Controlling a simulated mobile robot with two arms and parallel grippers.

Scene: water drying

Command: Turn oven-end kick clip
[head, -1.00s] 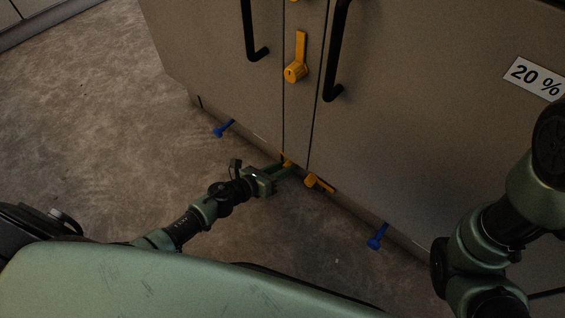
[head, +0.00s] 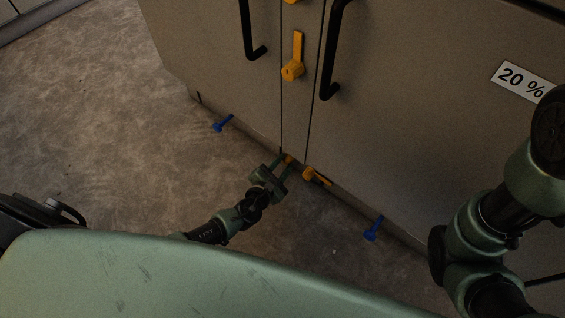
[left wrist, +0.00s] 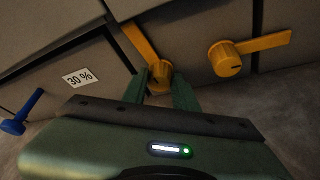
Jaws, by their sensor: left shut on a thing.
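Two orange kick clips sit low at the base of the cabinet. My left gripper (head: 282,163) is shut on one orange clip (head: 289,159), which is mostly hidden by the fingers in the head view. In the left wrist view my left gripper (left wrist: 160,86) has its fingers on either side of this clip's round knob (left wrist: 161,70), and its lever (left wrist: 141,45) slants up and left. The second orange clip (head: 316,176) is just to the right and apart from the gripper; in the left wrist view its lever (left wrist: 262,43) points right. I cannot tell which is the oven-end clip.
Blue pegs (head: 222,124) (head: 373,229) stick out along the cabinet base on both sides. An orange latch (head: 293,60) and black handles (head: 333,55) are above. A 20 % label (head: 523,80) is at right. The floor at left is clear.

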